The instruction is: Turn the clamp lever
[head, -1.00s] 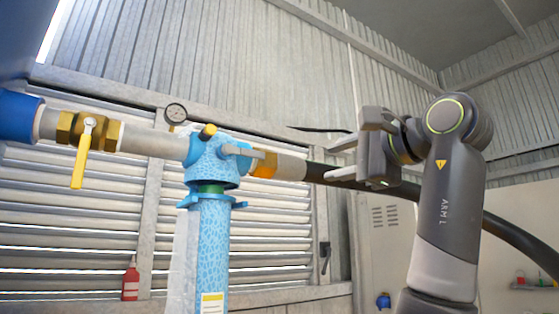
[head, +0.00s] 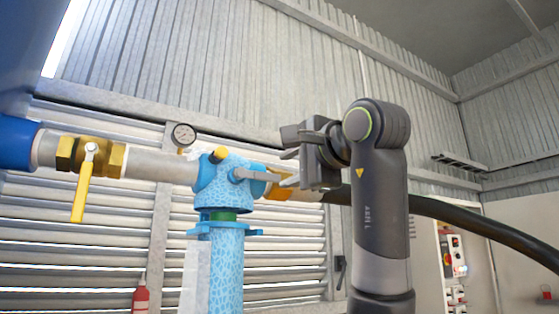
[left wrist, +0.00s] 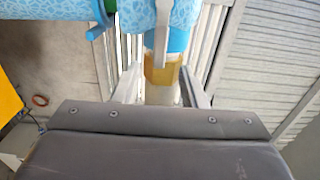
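The clamp lever (head: 252,175) is a short grey bar on the blue patterned fitting (head: 210,186), pointing right across the brass coupling (head: 278,190). In the left wrist view the lever (left wrist: 162,36) hangs from the blue fitting, with the brass coupling (left wrist: 160,74) behind it. My left gripper (head: 290,168) is open and empty, just right of the lever's free end. In the left wrist view its fingers (left wrist: 163,88) stand either side of the coupling, in line with the lever. I cannot tell whether they touch anything. My right gripper is not in view.
A yellow-handled valve (head: 84,180) sits on the pipe at left. A pressure gauge (head: 184,135) stands behind the fitting. A black hose (head: 470,230) runs right behind my left arm. A red extinguisher (head: 140,298) and a control panel (head: 452,255) stand farther back.

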